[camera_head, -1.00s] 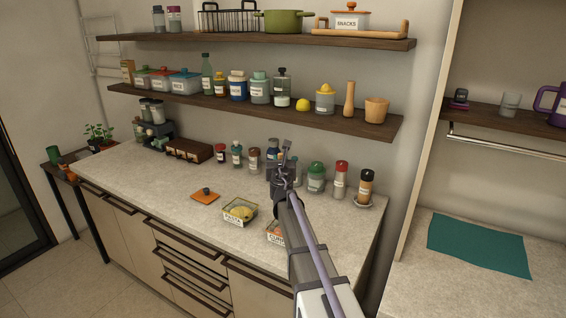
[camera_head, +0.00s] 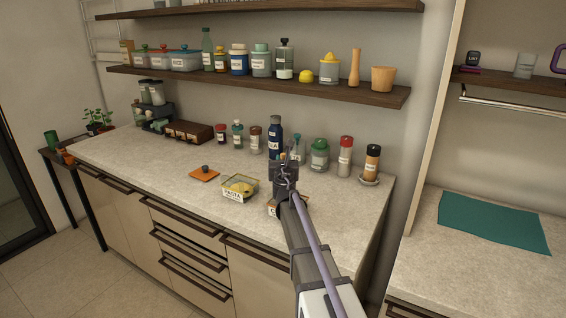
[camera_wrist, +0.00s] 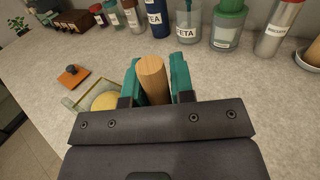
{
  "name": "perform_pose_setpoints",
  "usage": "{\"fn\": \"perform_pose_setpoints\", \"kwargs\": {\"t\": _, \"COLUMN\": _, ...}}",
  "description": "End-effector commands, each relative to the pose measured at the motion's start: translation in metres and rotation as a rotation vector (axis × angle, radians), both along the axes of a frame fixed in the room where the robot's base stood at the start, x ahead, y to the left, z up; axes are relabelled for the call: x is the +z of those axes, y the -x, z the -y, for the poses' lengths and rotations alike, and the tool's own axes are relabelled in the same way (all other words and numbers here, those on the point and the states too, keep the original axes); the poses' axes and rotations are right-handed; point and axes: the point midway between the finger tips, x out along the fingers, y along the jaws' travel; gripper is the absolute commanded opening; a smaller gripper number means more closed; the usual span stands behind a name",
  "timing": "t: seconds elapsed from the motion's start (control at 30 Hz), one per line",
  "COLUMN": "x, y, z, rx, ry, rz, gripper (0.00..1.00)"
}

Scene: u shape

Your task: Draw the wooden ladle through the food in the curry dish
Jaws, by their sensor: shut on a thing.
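My gripper (camera_head: 285,172) is shut on the wooden ladle; in the wrist view its round wooden handle (camera_wrist: 152,78) stands between the two teal finger pads (camera_wrist: 155,85). The ladle's lower end is hidden by the gripper. The curry dish (camera_head: 273,209) is a small labelled container on the counter, mostly hidden behind my gripper and arm in the head view. My gripper is over or just behind it there; I cannot tell whether the ladle touches the food. The dish cannot be made out in the wrist view.
A pasta dish (camera_head: 238,190) with yellow food stands just left of the curry dish. An orange lid (camera_head: 204,175) lies further left. Bottles and jars, including a dark blue bottle (camera_head: 275,137) and a green-lidded jar (camera_head: 319,155), line the back.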

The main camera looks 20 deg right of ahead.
Motion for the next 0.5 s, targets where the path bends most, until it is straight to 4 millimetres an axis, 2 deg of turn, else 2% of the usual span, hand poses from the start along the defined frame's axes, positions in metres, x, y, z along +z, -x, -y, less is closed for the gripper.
{"fn": "perform_pose_setpoints", "kwargs": {"t": 0.03, "x": -0.0122, "y": 0.0000, "z": 0.0000, "rx": 0.000, "ry": 0.000, "rz": 0.000, "gripper": 0.00}}
{"fn": "perform_pose_setpoints", "kwargs": {"t": 0.13, "x": -0.0184, "y": 0.0000, "z": 0.0000, "rx": 0.000, "ry": 0.000, "rz": 0.000, "gripper": 0.00}}
{"fn": "perform_pose_setpoints", "kwargs": {"t": 0.5, "x": -0.0186, "y": 0.0001, "z": 0.0001, "rx": 0.000, "ry": 0.000, "rz": 0.000, "gripper": 0.00}}
